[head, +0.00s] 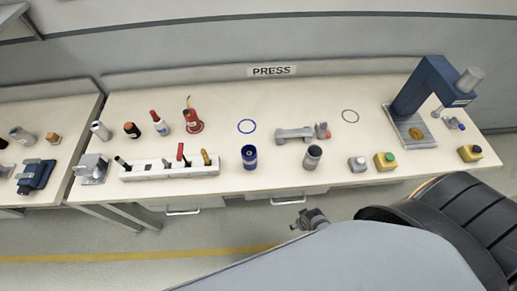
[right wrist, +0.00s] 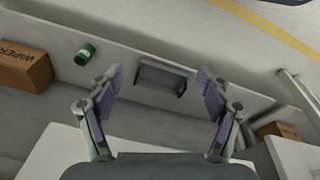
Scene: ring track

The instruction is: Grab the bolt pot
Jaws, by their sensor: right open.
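A blue pot (head: 249,157) with a dark open top stands upright near the front edge of the bench, left of its middle. A grey pot with a dark top (head: 313,156) stands to its right. I cannot tell which is the bolt pot; no bolts can be made out in either. My right gripper (head: 311,219) is in front of the bench edge, apart from both pots. In the right wrist view the right gripper (right wrist: 161,78) is open, with nothing between its fingers. Neither pot shows there. My left gripper is out of view.
The bench (head: 340,92) also carries a white tool rack (head: 140,173), a red can (head: 193,121), a grey fixture (head: 294,134), button boxes (head: 385,161) and a blue press (head: 425,84). Two painted rings (head: 246,120) are empty. The wrist view shows a WIPER box (right wrist: 22,70) and green can (right wrist: 84,54).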

